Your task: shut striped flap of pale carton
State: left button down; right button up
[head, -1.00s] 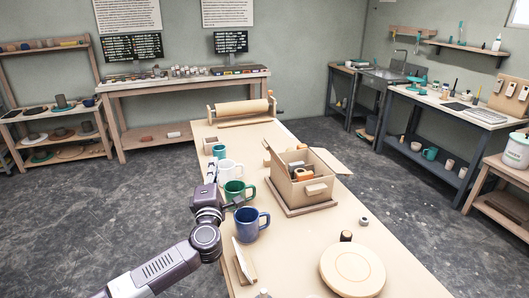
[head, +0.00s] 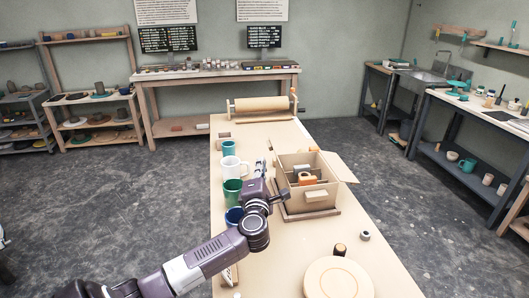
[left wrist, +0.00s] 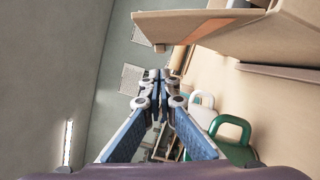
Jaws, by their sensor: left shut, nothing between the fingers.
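The pale carton (head: 309,196) stands on a low board on the long table, open at the top, with a few items inside, one orange. One flap (head: 341,166) sticks out to the right. On the left side a flap stands up, partly hidden by my arm. In the left wrist view a flap with an orange-brown stripe (left wrist: 165,25) spans the top, above the fingers. My left gripper (head: 262,166) is shut and empty, just left of the carton; its fingertips also show in the left wrist view (left wrist: 158,76), apart from the flap. My right gripper is out of view.
Left of the gripper stand a white mug (head: 229,167), a green mug (head: 231,191), a teal cup and a blue mug, partly hidden. A slab roller (head: 262,105) is at the far end. A round board (head: 337,281) lies in front.

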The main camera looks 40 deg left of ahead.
pick_arm(q)
jog(key=x, duration=0.6)
jog(key=shift+w+a, duration=0.2)
jog(key=shift+w, duration=0.2)
